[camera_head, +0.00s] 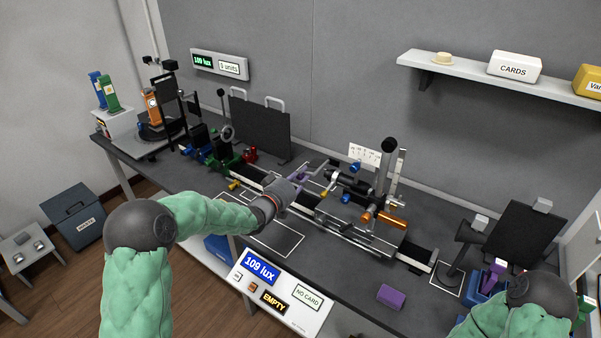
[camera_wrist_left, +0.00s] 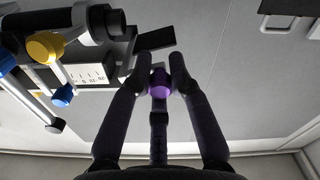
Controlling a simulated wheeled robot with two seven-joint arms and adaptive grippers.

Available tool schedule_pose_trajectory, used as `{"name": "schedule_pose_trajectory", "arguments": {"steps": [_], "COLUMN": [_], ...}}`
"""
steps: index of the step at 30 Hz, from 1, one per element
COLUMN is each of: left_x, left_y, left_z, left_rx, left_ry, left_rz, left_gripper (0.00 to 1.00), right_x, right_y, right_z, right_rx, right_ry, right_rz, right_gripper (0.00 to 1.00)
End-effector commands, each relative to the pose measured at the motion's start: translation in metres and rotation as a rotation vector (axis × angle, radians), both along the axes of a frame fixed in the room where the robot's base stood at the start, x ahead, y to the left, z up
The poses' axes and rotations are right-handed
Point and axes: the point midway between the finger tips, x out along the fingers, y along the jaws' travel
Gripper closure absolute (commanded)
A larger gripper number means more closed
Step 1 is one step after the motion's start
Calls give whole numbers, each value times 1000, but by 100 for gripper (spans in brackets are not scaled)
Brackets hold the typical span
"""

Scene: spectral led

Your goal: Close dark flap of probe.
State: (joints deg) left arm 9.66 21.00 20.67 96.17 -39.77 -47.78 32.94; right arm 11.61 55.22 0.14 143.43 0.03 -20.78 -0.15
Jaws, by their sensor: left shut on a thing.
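My left gripper (camera_head: 324,178) reaches over the bench rail from the left. In the left wrist view its two fingertips (camera_wrist_left: 160,76) are closed around a small purple knob (camera_wrist_left: 159,86). A dark flat plate (camera_wrist_left: 155,39), which looks like the flap, stands tilted just beyond the fingertips. Whether the knob is joined to this plate is unclear. In the head view the plate is too small to make out.
The long rail (camera_head: 372,238) carries several optical mounts, with orange cylinders (camera_head: 391,222) right of my gripper. A purple block (camera_head: 390,296) lies on the front bench. A display panel (camera_head: 284,287) reads 109 lux, EMPTY and NO CARD. A black screen (camera_head: 260,126) stands behind the rail.

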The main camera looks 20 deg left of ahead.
Motion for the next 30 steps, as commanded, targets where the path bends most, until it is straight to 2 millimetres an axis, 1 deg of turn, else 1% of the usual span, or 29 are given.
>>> {"name": "schedule_pose_trajectory", "arguments": {"steps": [9, 30], "left_x": [-2, -9], "left_y": [-6, -24], "left_z": [-12, -27], "left_rx": [-281, -904], "left_ry": [109, 334], "left_rz": [-2, -1], "left_gripper": [100, 100], "right_x": [0, 0], "right_y": [0, 0], "right_z": [13, 35], "right_rx": [0, 0], "right_ry": [0, 0], "right_rz": [0, 0], "right_gripper": [60, 60]}}
